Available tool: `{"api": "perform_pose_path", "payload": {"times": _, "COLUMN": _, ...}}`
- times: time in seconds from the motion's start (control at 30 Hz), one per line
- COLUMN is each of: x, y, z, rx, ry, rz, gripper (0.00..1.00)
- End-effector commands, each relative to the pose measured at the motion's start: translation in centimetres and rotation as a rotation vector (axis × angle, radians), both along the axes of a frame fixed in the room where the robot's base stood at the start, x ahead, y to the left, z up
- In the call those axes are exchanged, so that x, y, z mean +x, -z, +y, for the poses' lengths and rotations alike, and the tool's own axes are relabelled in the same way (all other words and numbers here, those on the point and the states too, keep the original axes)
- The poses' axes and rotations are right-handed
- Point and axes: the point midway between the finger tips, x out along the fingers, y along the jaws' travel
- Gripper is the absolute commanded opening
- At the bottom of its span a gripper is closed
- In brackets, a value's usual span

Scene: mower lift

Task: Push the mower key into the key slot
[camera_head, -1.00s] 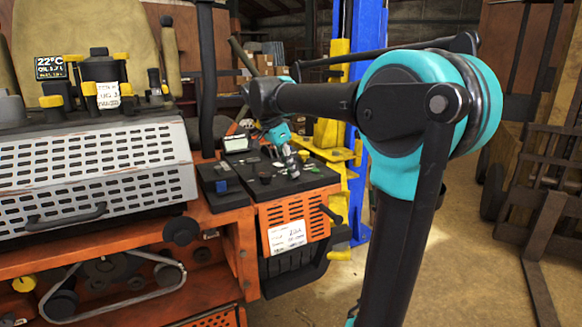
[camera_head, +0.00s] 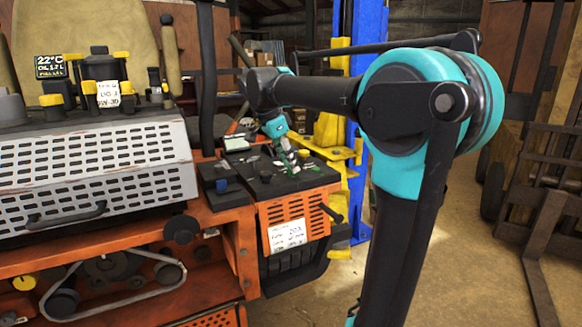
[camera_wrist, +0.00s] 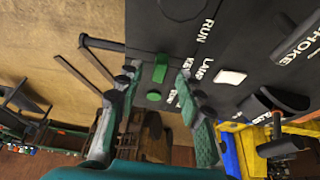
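My gripper (camera_wrist: 157,78) hangs over the dark control panel (camera_wrist: 142,30), fingers apart on either side of two green parts. One is an upright green piece (camera_wrist: 160,67) on the panel face. The other is a small rounded green piece (camera_wrist: 153,96) near the panel's edge. I cannot tell for sure which is the mower key; the key slot is not clearly visible. Lettering beside the right finger is partly covered. In the head view my gripper (camera_head: 288,158) is small, over the panel (camera_head: 262,190) on the orange mower.
A white switch (camera_wrist: 230,77) and a dark lever (camera_wrist: 283,98) are on the panel to the right. The grey slotted cover (camera_head: 95,175) stands left of the panel. A yellow and blue lift post (camera_head: 365,60) stands behind.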

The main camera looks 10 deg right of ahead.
Motion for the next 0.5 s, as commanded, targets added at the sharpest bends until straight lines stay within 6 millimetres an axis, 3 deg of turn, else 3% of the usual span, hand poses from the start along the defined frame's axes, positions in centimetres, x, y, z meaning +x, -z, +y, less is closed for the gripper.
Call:
{"api": "perform_pose_path", "payload": {"times": 0.3, "x": -0.8, "y": -6.0, "z": 2.4, "rx": 0.0, "ry": -0.001, "rz": 0.001, "gripper": 0.37}}
{"api": "perform_pose_path", "payload": {"times": 0.5, "x": -1.1, "y": -8.5, "z": 3.3, "rx": 0.0, "ry": -0.001, "rz": 0.0, "gripper": 0.37}}
